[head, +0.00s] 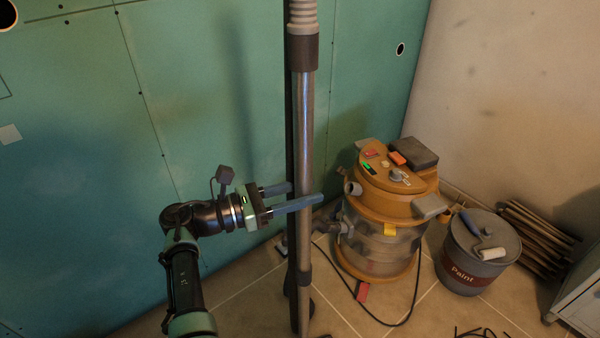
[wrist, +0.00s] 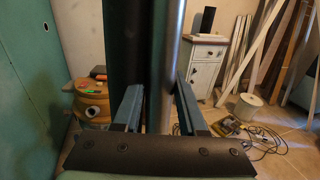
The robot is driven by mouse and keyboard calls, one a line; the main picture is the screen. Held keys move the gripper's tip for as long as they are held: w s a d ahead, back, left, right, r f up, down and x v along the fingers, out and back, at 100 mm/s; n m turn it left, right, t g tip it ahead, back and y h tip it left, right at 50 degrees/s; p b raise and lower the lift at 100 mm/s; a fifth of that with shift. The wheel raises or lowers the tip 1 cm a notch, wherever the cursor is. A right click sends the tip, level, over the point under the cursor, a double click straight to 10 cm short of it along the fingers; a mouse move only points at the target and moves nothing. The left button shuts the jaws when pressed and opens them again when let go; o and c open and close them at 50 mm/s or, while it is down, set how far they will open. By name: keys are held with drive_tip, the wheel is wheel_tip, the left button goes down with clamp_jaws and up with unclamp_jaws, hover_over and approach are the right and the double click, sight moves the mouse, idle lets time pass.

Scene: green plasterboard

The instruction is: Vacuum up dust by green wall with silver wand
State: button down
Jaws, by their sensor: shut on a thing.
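The silver wand (head: 306,120) stands nearly upright before the green wall (head: 190,90), with a grey ribbed hose end (head: 303,14) at its top. A dark upright tube (head: 289,110) runs just behind it. My gripper (head: 306,194) is shut on the silver wand around its middle, one finger in front and one behind. The wrist view shows the silver wand (wrist: 165,65) and the dark tube (wrist: 128,50) between or beside the fingers. The orange vacuum (head: 388,205) stands to the right, a green light lit on its top. The wand's lower end is cut off. I cannot make out dust on the floor.
A grey paint bucket (head: 474,255) with a roller on its lid stands right of the vacuum, before stacked wood strips (head: 535,238). A black cord (head: 385,322) lies on the tiles. A white cabinet (wrist: 203,65) and leaning boards (wrist: 268,50) stand farther off.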

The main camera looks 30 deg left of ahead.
drive_tip(key=s+d+p, duration=1.3)
drive_tip(key=d+p, duration=0.5)
drive_tip(key=p, duration=0.4)
drive_tip(key=shift+s, duration=0.4)
drive_tip(key=shift+w+a, duration=0.1)
